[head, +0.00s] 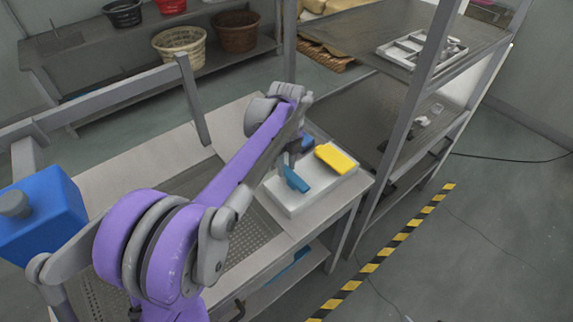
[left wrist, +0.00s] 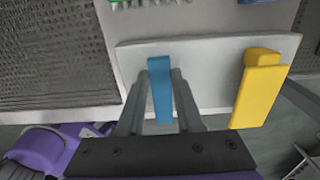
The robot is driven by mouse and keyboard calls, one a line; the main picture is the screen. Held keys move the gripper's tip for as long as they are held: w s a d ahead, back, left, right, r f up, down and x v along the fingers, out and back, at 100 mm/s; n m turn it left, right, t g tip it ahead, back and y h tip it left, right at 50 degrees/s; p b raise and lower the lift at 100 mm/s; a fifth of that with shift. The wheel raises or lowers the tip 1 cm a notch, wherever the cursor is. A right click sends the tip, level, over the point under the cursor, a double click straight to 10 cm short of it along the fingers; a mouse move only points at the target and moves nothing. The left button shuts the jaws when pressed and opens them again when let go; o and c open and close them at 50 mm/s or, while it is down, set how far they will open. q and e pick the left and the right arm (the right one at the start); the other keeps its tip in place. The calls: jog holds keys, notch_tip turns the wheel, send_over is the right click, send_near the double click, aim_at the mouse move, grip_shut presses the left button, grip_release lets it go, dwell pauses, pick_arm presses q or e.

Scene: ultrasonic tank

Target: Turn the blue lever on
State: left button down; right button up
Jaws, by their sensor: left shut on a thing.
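The blue lever (head: 296,180) stands on a white panel block (head: 318,198) at the right end of the metal table. In the left wrist view the blue lever (left wrist: 160,88) lies between the two fingers of my left gripper (left wrist: 160,95), which is shut on it. In the head view my left gripper (head: 296,158) is at the lever, partly hidden by my own arm. A yellow lever (head: 336,159) sits on the same panel to the right; it also shows in the left wrist view (left wrist: 257,92). My right gripper is not in view.
The metal table (head: 355,187) has a perforated tank area to the left of the panel. A shelf rack (head: 425,80) stands close behind the panel. Baskets (head: 180,46) are on a back bench.

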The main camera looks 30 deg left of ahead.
pick_arm(q)
jog(key=n, duration=0.2)
jog(key=s+n, duration=0.1)
jog(key=n, duration=0.1)
jog(key=shift+s+a, duration=0.1)
jog(key=shift+s, duration=0.05)
jog(key=n, duration=0.2)
jog(key=s+n, duration=0.1)
jog(key=n, duration=0.4)
jog(key=s+n, duration=0.1)
jog(key=shift+d, duration=0.35)
jog(key=shift+s+d+n, duration=0.2)
jog(key=shift+n, duration=0.8)
jog(key=shift+s+d+n, duration=0.15)
jog(key=shift+d+n, duration=0.05)
jog(key=shift+n, duration=0.8)
jog(key=c, duration=0.6)
grip_release()
jog(key=shift+o, duration=0.2)
